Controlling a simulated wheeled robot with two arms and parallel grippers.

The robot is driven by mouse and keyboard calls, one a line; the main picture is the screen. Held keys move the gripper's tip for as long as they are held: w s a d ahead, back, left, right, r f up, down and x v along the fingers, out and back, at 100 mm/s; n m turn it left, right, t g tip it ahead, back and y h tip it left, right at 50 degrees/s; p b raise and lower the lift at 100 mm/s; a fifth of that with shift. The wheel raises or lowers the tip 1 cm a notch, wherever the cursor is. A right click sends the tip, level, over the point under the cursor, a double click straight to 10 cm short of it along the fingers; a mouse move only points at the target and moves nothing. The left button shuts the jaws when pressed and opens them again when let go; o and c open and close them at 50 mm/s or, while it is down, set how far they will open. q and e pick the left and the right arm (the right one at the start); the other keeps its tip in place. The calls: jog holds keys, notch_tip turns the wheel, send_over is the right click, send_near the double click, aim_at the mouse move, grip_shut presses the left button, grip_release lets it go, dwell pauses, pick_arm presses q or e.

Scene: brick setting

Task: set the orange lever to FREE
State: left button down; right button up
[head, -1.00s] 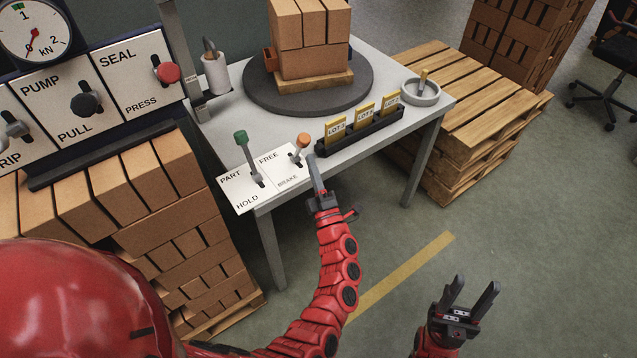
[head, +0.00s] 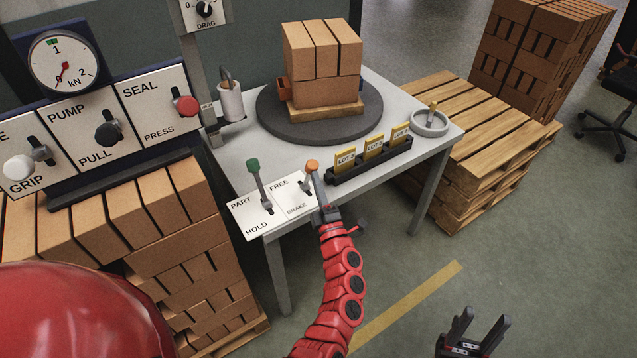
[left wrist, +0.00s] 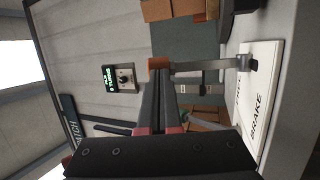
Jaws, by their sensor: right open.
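The orange lever (head: 312,166) stands on the white FREE/BRAKE plate (head: 290,203) at the table's front corner. Its foot is between the two labels; I cannot tell its exact setting. In the left wrist view its orange knob (left wrist: 159,63) is at my fingertips, with the grey stem running right to the plate (left wrist: 262,85). My left gripper (head: 318,181) is beside the lever, with its fingers (left wrist: 160,78) shut together. Whether they touch the knob is unclear. My right gripper (head: 480,325) is open and empty, low at the right, away from the table.
A green PART/HOLD lever (head: 255,172) stands just left of the orange one. A black rack (head: 370,160) with yellow LOT cards is close on the right. Behind are a turntable (head: 275,127) with bricks and a cup (head: 230,102). Floor in front is open.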

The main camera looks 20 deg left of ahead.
pick_arm(q)
jog(key=w+a+r+n+g+h+p, duration=0.1)
jog(key=w+a+r+g+h+p, duration=0.2)
jog(key=w+a+g+p, duration=0.2)
jog(key=w+a+p, duration=0.1)
jog(key=a+p, duration=0.2)
jog(key=p, duration=0.3)
jog(key=shift+r+n, duration=0.15)
jog(key=shift+n, duration=0.25)
jog(key=shift+a+r, duration=0.1)
